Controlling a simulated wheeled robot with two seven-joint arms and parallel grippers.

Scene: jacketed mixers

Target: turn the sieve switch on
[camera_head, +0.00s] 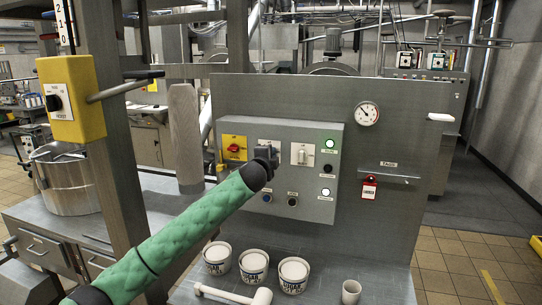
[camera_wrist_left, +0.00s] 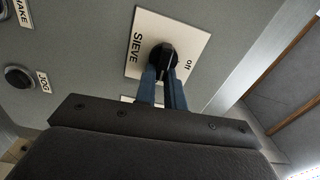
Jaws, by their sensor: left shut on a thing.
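The sieve switch is a black knob (camera_wrist_left: 163,56) on a white plate marked SIEVE and "off" (camera_wrist_left: 190,45), seen in the left wrist view. My left gripper (camera_wrist_left: 165,84) has its two blue-grey fingers closed on the knob from either side. I cannot tell clearly which way the knob's pointer faces. In the head view, my left gripper (camera_head: 264,153) is at the front of the grey control box (camera_head: 300,135) and hides the sieve switch. My right gripper is not in view.
Sugar tubs (camera_head: 254,263) stand below; a yellow hoist box (camera_head: 71,98) is at left.

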